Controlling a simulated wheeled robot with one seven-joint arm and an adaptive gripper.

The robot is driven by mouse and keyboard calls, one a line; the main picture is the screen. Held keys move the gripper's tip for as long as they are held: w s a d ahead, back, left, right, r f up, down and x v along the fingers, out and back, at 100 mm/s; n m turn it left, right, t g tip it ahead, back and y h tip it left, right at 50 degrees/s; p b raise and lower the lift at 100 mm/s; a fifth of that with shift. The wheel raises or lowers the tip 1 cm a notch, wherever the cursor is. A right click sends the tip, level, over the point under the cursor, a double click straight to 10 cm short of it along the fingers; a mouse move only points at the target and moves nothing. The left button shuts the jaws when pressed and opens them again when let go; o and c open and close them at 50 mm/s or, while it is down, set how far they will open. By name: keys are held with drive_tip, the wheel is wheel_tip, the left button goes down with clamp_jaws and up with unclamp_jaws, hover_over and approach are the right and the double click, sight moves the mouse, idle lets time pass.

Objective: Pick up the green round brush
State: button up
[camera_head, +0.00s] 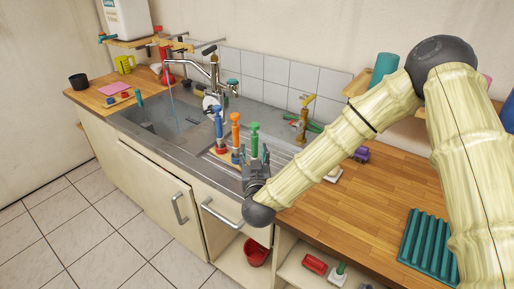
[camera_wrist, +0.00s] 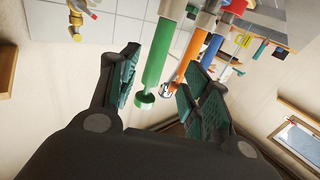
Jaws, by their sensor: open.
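The green brush (camera_head: 254,141) stands upright, handle up, at the right end of a row with an orange one (camera_head: 235,128) and a blue one (camera_head: 218,124) by the sink. Its lower part is hidden behind my gripper (camera_head: 257,168). In the wrist view the green handle (camera_wrist: 158,55) reaches into the gap between the open fingers of my gripper (camera_wrist: 163,92), nearer the left finger. The orange handle (camera_wrist: 188,58) shows beside it, close to the right finger. Whether a finger touches a handle I cannot tell. The brush's head is not clear.
The sink basin (camera_head: 160,119) with its tap (camera_head: 213,72) lies to the left. A brass tap (camera_head: 304,118) stands behind at right. A teal ribbed rack (camera_head: 430,247) lies on the wooden counter (camera_head: 350,215). Open shelves below hold a red bucket (camera_head: 257,253).

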sight(255, 147)
drive_tip(key=shift+w+a, duration=0.1)
drive_tip(key=shift+w, duration=0.25)
drive_tip(key=shift+w+d+r+p, duration=0.1)
drive_tip(key=shift+w+d+p, duration=0.2)
drive_tip(key=shift+w+p, duration=0.15)
drive_tip(key=shift+w+a+f+p, duration=0.15)
drive_tip(key=shift+w+p, duration=0.3)
drive_tip(key=shift+w, duration=0.6)
drive_tip(key=shift+w+d+f+p, duration=0.15)
drive_tip(key=shift+w+p, duration=0.25)
drive_tip(key=shift+w, duration=0.65)
drive_tip(key=shift+a, duration=0.15)
clamp_jaws()
